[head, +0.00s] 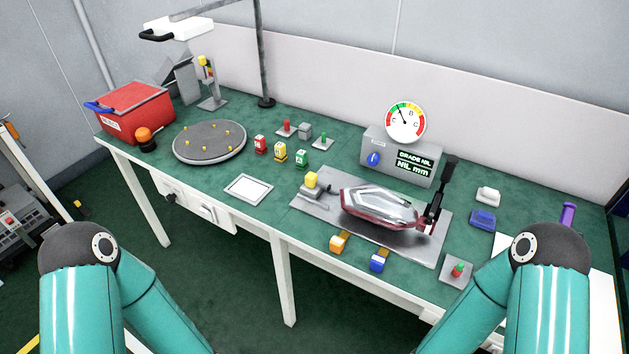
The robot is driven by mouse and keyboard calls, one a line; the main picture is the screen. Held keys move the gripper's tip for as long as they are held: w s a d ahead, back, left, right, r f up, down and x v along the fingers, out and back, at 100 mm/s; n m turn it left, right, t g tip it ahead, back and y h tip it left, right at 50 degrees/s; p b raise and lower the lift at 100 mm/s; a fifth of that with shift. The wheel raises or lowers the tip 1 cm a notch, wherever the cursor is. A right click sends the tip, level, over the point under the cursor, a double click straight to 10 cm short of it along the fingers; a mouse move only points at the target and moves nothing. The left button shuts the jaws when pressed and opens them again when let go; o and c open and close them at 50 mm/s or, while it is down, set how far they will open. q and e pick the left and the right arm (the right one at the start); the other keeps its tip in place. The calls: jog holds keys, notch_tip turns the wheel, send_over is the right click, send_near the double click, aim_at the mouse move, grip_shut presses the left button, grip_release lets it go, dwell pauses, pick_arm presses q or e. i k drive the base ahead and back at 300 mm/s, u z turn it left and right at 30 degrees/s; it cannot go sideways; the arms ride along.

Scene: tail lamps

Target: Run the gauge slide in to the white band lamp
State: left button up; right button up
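A tail lamp (378,208) with a pale clear middle and a dark red rim lies on the grey fixture plate (318,208). The gauge slide (312,190), a grey block with a yellow knob, sits at the plate's left end, with a small gap seeming to part it from the lamp. A black-handled clamp (441,193) stands upright at the lamp's right end. The gauge box (372,140) behind reads "GRADE NIL" and "NIL mm", and its round dial (405,121) stands above it. Both my teal arms show at the bottom, but neither gripper is in view.
Red, yellow and green blocks stand left of centre, near a round turntable (209,141). A red reject bin (137,110) is far left. A white-framed pad (248,189) lies front left.

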aim_at(312, 187)
jog(key=u, duration=0.75)
jog(key=i, duration=0.15)
jog(key=z, duration=2.75)
jog(key=k, duration=1.4)
jog(key=u, duration=1.05)
jog(key=i, duration=1.05)
jog(key=u, duration=0.05)
